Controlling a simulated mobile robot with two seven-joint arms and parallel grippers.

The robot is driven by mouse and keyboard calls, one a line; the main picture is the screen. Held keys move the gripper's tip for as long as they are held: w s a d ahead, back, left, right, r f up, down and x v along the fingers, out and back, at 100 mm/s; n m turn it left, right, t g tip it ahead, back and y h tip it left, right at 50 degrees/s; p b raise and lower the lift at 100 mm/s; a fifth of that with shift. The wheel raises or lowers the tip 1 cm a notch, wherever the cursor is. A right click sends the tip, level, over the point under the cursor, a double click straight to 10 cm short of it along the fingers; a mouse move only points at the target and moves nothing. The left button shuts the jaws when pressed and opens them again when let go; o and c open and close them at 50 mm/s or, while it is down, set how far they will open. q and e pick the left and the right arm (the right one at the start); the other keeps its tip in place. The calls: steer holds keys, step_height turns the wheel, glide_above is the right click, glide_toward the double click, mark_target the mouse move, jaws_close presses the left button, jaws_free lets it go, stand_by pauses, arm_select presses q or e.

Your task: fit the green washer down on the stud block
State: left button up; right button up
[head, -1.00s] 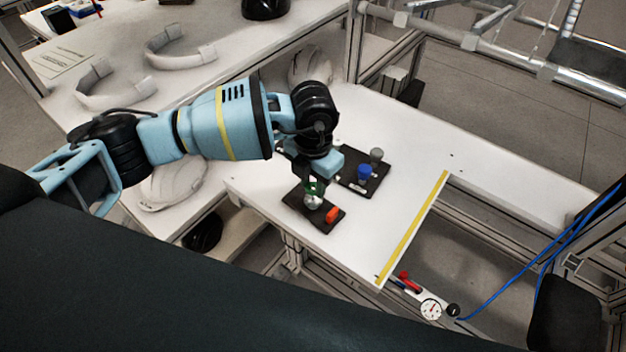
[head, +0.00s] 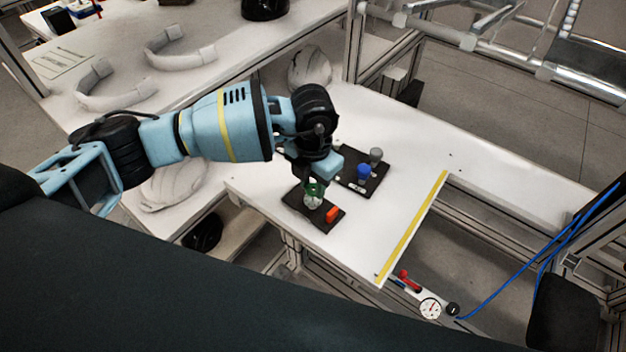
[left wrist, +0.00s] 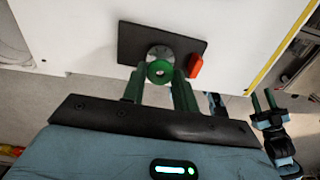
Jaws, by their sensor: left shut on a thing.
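The green washer (head: 314,190) is a small ring between the fingertips of my left gripper (head: 312,183), which is shut on it. In the left wrist view the washer (left wrist: 160,71) lies between the green fingers of the left gripper (left wrist: 160,84). The stud block (head: 296,201) is a dark plate with a round silvery stud (left wrist: 160,52) and a red piece (head: 332,215). The washer overlaps the near side of the stud in the wrist view; I cannot tell if they touch. My right gripper (left wrist: 265,101) shows at the wrist view's right with its fingers apart.
A second dark plate (head: 374,184) with a blue peg (head: 364,172) and a grey peg (head: 376,155) stands close behind. The white table (head: 375,235) is clear toward its yellow-striped edge (head: 412,228). A white helmet shell (head: 172,188) lies at left.

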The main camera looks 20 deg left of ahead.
arm_select(q)
steer(key=shift+f, duration=0.85)
arm_select(e)
steer(key=shift+s+d+f, duration=0.15)
steer(key=shift+s+f, duration=0.1)
steer(key=shift+f, duration=0.05)
arm_select(q)
steer(key=shift+f, duration=0.6)
arm_select(e)
steer(key=shift+s+f, duration=0.15)
arm_select(q)
steer(key=shift+r, duration=0.1)
arm_select(e)
steer(key=shift+a, duration=0.2)
